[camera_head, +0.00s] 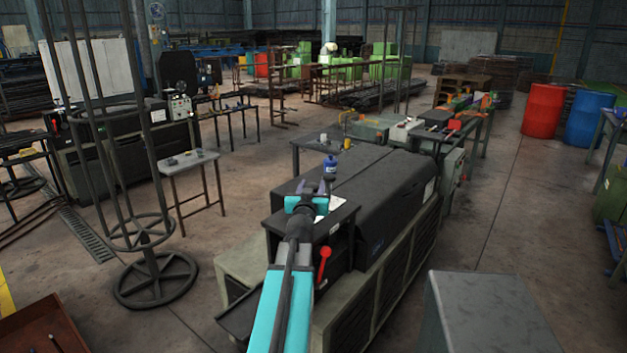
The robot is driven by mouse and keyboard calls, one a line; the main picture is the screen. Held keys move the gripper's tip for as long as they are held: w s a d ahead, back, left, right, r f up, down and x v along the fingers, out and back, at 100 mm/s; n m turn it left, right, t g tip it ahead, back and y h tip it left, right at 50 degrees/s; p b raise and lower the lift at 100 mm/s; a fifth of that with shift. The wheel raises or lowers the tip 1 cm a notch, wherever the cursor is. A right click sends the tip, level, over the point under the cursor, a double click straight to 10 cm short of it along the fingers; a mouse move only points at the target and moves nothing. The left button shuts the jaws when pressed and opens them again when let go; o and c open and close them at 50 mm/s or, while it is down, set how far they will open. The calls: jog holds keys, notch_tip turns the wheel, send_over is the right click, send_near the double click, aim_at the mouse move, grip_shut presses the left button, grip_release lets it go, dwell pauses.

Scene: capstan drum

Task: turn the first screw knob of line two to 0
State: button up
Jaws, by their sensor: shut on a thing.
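My gripper (311,186), a teal block with two dark fingers, is at the near end of a long black-covered machine (375,190), over its dark top plate (340,215). My teal and grey arm reaches up to it from the bottom of the view. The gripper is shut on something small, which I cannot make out. No screw knob or line of knobs can be picked out in this view, and no dial reading is legible.
A red-knobbed lever (324,257) stands close right of my arm. A blue bottle (330,167) stands just beyond the gripper. A wire-reel stand (150,265) is at left, a grey cabinet (480,305) at front right.

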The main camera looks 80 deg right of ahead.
jog(key=shift+s+d+r+n+t+p, duration=0.2)
jog(key=shift+t+p, duration=0.25)
jog(key=shift+p, duration=1.7)
jog(key=shift+w+d+r+n+t+p, duration=0.1)
jog(key=shift+r+n+t+p, duration=0.25)
jog(key=shift+p, duration=1.8)
jog(key=t+p, duration=0.1)
jog(key=p, duration=0.5)
jog(key=shift+s+a+f+n, duration=0.1)
jog(key=shift+s+f+n, duration=0.1)
jog(key=shift+n, duration=0.15)
jog(key=shift+a+n+t+y+p, duration=0.1)
jog(key=shift+n+t+y+p, duration=0.3)
jog(key=shift+t+p, duration=0.95)
